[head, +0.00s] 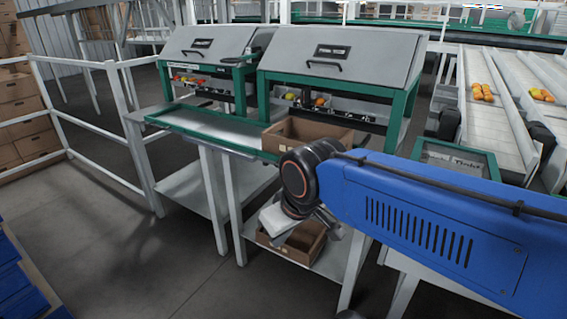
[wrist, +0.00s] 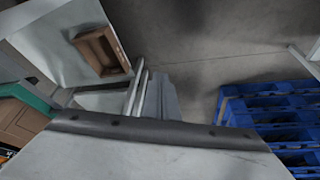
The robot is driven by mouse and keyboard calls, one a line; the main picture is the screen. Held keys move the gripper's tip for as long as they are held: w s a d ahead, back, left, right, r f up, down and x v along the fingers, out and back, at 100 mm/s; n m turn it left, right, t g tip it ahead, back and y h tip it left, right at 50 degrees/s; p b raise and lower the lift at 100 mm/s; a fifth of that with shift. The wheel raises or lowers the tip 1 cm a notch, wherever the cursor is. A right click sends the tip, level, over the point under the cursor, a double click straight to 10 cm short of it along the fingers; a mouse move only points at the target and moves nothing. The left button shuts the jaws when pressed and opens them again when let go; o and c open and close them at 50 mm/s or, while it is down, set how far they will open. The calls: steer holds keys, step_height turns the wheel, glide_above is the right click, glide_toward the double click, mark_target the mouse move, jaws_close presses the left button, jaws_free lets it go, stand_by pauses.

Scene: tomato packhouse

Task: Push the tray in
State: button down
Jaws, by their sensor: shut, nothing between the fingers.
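Two sorting stations with grey hooded lids stand side by side in the head view. A tray with a green rim and bare grey metal floor (head: 215,122) sticks out in front of the left station, and I see no object lying on it. A cardboard box (head: 305,133) stands in front of the right station. My gripper is partly hidden by my blue arm in the head view, low in front of the right station and below the box. The wrist view shows my gripper (wrist: 144,75) shut and empty, its fingers side by side. I cannot tell whether it touches anything.
A cardboard box on the lower shelf (head: 300,248) also shows in the wrist view (wrist: 98,50). Blue pallets (wrist: 275,115) stand on the floor. A white railing (head: 118,100) is at left, and conveyors with orange tomatoes (head: 483,92) are at right.

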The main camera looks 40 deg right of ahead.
mark_target(299, 135)
steer(key=w+d+r+n+g+h, duration=0.1)
steer(key=w+d+r+n, duration=0.25)
steer(key=w+n, duration=0.5)
steer(key=w+d+r+n+g+h, duration=0.15)
steer(key=w+d+r+n, duration=0.35)
steer(key=w, duration=0.6)
steer(key=w+d+r+n+h, duration=0.2)
steer(key=w+n, duration=0.6)
steer(key=w, duration=0.2)
steer(key=shift+g+y, duration=0.25)
steer(key=w+d+f, duration=0.1)
steer(key=d+f, duration=0.1)
steer(key=f, duration=0.1)
steer(key=w+d+f, duration=0.1)
steer(key=d+f, duration=0.1)
steer(key=f, duration=0.1)
steer(key=w+d+f, duration=0.1)
steer(key=d+f, duration=0.1)
steer(key=f, duration=0.1)
steer(key=shift+d+f, duration=0.2)
steer(key=shift+d, duration=0.05)
steer(key=shift+w+d, duration=0.1)
steer(key=shift+d, duration=0.25)
